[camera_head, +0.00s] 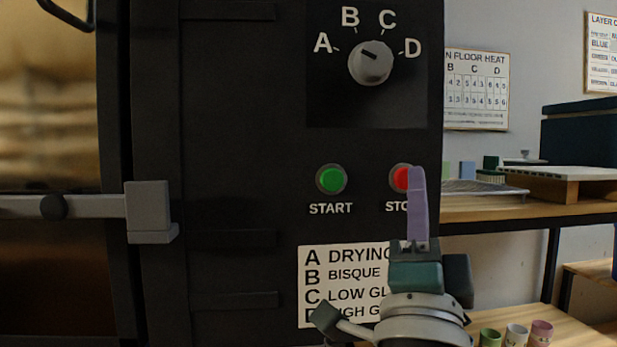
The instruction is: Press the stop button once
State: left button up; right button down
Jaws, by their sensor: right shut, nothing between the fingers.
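The red stop button (400,178) sits on the black kiln panel, its label partly hidden behind my right gripper. My right gripper (417,172) is shut and empty, its lilac fingers pointing up. The fingertips overlap the right side of the red button in the picture; I cannot tell whether they touch it. The green start button (331,180) is to the left, with its START label in full view. My left gripper is not in view.
A grey dial (370,63) marked A to D is above the buttons. A programme card (345,285) is below, partly covered by my arm. A door latch (149,211) is at left. Wooden shelving (495,208) with boards and small cups stands at right.

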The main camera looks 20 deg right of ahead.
jog(key=shift+w, duration=0.1)
dwell(0.5)
jog(key=shift+w+d+b, duration=0.1)
jog(key=shift+w+b, duration=0.2)
jog(key=shift+w, duration=0.05)
jog(key=shift+w+d+b, duration=0.1)
jog(key=shift+w+b, duration=0.25)
jog(key=shift+w, duration=0.05)
dwell(0.6)
jog(key=shift+s, duration=0.15)
jog(key=shift+s+a+p, duration=0.2)
jog(key=shift+s+p, duration=0.35)
jog(key=shift+s, duration=0.15)
jog(key=shift+s+a+p, duration=0.2)
jog(key=shift+s+p, duration=0.25)
jog(key=shift+s, duration=0.35)
jog(key=shift+s+a+p, duration=0.2)
jog(key=shift+s+p, duration=0.2)
jog(key=shift+s, duration=0.45)
jog(key=shift+s+a+p, duration=0.2)
jog(key=shift+s+p, duration=0.25)
jog(key=shift+s, duration=0.35)
